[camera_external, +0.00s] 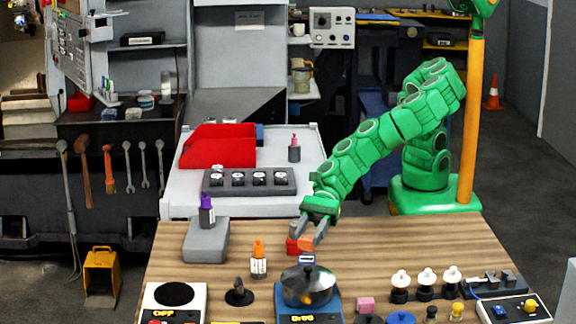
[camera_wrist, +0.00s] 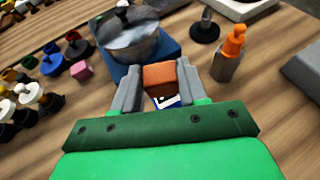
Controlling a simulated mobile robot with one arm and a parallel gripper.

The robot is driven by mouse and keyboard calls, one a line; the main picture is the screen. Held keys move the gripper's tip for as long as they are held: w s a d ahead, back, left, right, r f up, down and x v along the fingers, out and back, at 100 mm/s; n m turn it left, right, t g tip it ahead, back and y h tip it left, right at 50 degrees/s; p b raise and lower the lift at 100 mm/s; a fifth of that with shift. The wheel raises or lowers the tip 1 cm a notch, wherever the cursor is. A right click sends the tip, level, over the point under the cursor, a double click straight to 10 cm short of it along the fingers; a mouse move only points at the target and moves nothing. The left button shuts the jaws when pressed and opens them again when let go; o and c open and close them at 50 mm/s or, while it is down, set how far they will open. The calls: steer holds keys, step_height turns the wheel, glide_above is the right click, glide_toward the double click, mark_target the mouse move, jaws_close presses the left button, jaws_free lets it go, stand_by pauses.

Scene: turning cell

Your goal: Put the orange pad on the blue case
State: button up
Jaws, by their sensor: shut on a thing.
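An orange pad (camera_wrist: 158,77) sits between the two grey fingers of my gripper (camera_wrist: 160,88), which is shut on it. In the external view the pad (camera_external: 307,243) shows at the fingertips of my gripper (camera_external: 310,236), over the wooden table. A small blue thing with a white face (camera_external: 307,259) shows just below the pad there. A blue-and-white patch (camera_wrist: 165,101) shows below the pad in the wrist view, partly hidden by the gripper. It looks like the blue case, but I cannot tell for certain. Whether the pad touches it is unclear.
A metal pot (camera_external: 308,287) on a blue scale (camera_external: 325,310) stands close by. An orange-topped bottle (camera_external: 258,258) stands to the left, near a grey block (camera_external: 206,244). A red thing (camera_external: 292,246) shows beside the pad.

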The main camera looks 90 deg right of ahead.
mark_target(309, 256)
steer(key=shift+f, duration=1.4)
steer(key=shift+f, duration=0.15)
steer(key=o, duration=1.1)
steer(key=shift+o, duration=0.2)
steer(key=shift+s+d+r, duration=0.1)
steer(key=shift+d+r, duration=0.05)
steer(key=shift+r, duration=0.05)
steer(key=v, duration=0.7)
steer(key=shift+r, duration=0.1)
